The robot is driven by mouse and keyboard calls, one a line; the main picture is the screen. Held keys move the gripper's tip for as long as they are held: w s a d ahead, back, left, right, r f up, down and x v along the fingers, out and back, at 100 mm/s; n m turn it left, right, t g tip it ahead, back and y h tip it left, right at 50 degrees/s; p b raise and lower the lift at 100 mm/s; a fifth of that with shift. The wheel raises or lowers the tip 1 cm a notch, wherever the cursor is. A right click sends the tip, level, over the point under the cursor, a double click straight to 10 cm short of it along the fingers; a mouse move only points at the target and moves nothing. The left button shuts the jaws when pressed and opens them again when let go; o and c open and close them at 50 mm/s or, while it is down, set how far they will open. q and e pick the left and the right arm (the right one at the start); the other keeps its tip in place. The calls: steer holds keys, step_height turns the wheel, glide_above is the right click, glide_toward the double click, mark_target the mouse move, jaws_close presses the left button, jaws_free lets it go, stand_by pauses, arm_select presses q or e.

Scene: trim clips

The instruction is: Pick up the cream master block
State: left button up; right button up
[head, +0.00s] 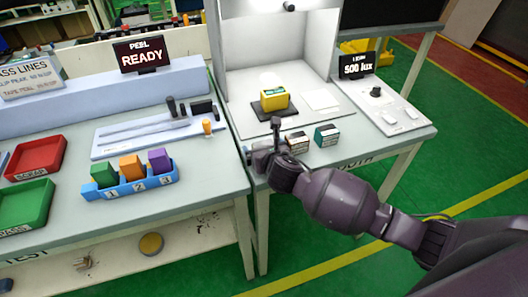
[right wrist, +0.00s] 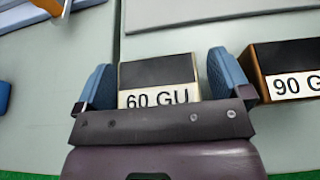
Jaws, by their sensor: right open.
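A block marked "60 GU" (right wrist: 158,72) with a black top and white label sits between the fingers of my right gripper (right wrist: 160,80) in the right wrist view. The blue finger pads stand open on either side of it, and I cannot tell whether they touch it. Its body colour hardly shows, so I cannot confirm that it is the cream one. In the head view my right gripper (head: 262,148) is at the front left of the right-hand table and largely hides this block. My left gripper is not in view.
A "90 GU" block (right wrist: 288,68) with an orange-brown side stands close beside the right finger; it also shows in the head view (head: 297,141). A teal block (head: 326,135) stands further right. Behind is a yellow instrument (head: 274,98) on a dark pad. A blue numbered rack (head: 131,184) is left.

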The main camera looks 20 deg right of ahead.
steer(key=c, duration=1)
